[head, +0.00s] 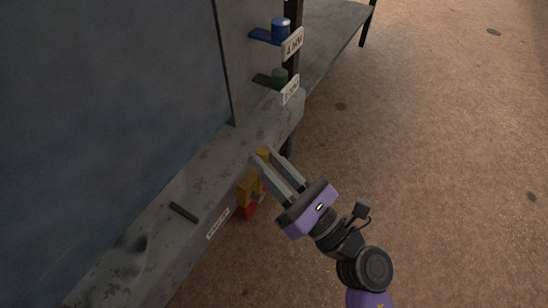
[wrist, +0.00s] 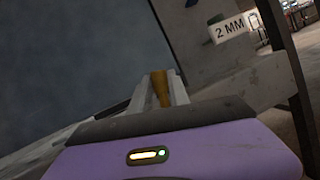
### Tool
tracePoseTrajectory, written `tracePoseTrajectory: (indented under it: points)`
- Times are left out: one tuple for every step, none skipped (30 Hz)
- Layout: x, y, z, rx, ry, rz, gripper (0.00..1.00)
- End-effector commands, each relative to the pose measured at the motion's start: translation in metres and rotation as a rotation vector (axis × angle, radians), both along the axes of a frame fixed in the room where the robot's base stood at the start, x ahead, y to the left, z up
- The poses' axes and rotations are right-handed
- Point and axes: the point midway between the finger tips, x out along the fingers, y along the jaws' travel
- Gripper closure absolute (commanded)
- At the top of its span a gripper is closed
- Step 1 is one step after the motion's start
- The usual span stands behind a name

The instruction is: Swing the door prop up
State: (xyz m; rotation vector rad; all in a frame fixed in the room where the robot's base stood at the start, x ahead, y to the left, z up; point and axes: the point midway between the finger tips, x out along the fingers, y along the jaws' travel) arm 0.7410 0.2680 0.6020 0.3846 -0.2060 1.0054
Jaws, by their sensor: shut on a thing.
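A yellow piece (head: 262,152), which I take to be the door prop, stands at the front edge of the grey bench. My gripper (head: 263,157) is shut on its upper part, with one finger on each side. In the wrist view the yellow piece (wrist: 160,88) shows upright between the two fingers (wrist: 161,92). A yellow-orange block (head: 246,188) and a red part (head: 247,210) show lower at the bench's front face. Whether they join the held piece is hidden by my fingers.
A large dark panel (head: 110,110) rises at the left. A short dark bar (head: 183,212) lies on the bench top (head: 200,185). Open floor (head: 440,150) lies at the right.

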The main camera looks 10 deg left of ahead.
Motion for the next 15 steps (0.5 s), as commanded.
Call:
tracePoseTrajectory:
  points:
    - [-0.0023,-0.0011,-0.0046,-0.007,-0.011,-0.003,1.0]
    - [-0.0034,-0.0009,-0.0042,-0.009,-0.019,-0.003,1.0]
    - [-0.0048,-0.0005,-0.0036,-0.013,-0.028,-0.002,1.0]
    - [-0.0057,-0.0003,-0.0032,-0.015,-0.034,-0.003,1.0]
    - [-0.0064,-0.0001,-0.0028,-0.017,-0.04,-0.003,1.0]
    - [-0.0073,0.0001,-0.0026,-0.019,-0.045,-0.003,1.0]
    - [-0.0077,0.0003,-0.0023,-0.021,-0.049,-0.003,1.0]
    - [-0.0081,0.0004,-0.0022,-0.023,-0.052,-0.003,1.0]
    - [-0.0086,0.0006,-0.002,-0.023,-0.054,-0.003,1.0]
    - [-0.0089,0.0007,-0.0018,-0.024,-0.056,-0.003,1.0]
    - [-0.0091,0.0008,-0.0016,-0.024,-0.057,-0.002,1.0]
    - [-0.0093,0.0009,-0.0016,-0.025,-0.058,-0.003,1.0]
    - [-0.0094,0.001,-0.0014,-0.026,-0.058,-0.001,1.0]
    - [-0.0095,0.0011,-0.0014,-0.026,-0.058,-0.001,1.0]
    - [-0.0096,0.0011,-0.0014,-0.026,-0.058,0.0,1.0]
